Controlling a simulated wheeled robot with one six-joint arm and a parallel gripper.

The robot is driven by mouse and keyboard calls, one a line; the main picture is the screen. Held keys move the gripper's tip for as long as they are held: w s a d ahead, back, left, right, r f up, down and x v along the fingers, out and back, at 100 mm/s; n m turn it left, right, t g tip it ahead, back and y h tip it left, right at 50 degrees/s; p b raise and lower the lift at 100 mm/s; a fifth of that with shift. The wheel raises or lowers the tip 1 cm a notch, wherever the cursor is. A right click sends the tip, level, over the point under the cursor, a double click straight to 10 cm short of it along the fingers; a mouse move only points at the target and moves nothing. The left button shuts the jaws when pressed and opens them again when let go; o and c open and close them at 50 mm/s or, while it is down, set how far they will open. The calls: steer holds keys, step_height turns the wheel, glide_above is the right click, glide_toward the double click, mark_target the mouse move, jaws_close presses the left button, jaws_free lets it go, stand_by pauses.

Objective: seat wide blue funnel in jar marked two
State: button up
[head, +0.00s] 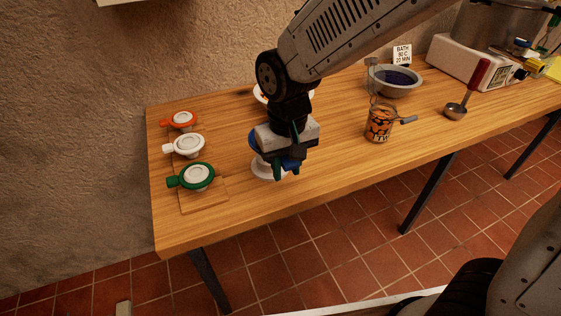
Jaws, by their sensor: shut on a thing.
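The wide blue funnel (254,141) is mostly hidden behind my gripper; some blue shows to the left of the jaws and between them. My gripper (288,168) points down and is shut on the blue funnel, over a white round piece (264,171) at the table's middle left. I cannot tell whether the funnel touches that white piece. The jar marked two (380,124) is a glass jar with an orange label reading "TW", standing upright to the right of my gripper. Its glass lid seems swung up on wire.
Orange (182,120), white (186,146) and green (197,176) funnels sit on a wooden board at the left. Table between gripper and jar is clear.

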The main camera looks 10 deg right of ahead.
steer(key=s+d+r, duration=0.1)
steer(key=s+d, duration=0.2)
steer(key=s, duration=0.9)
steer(key=shift+s, duration=0.25)
steer(key=shift+d+r, duration=0.1)
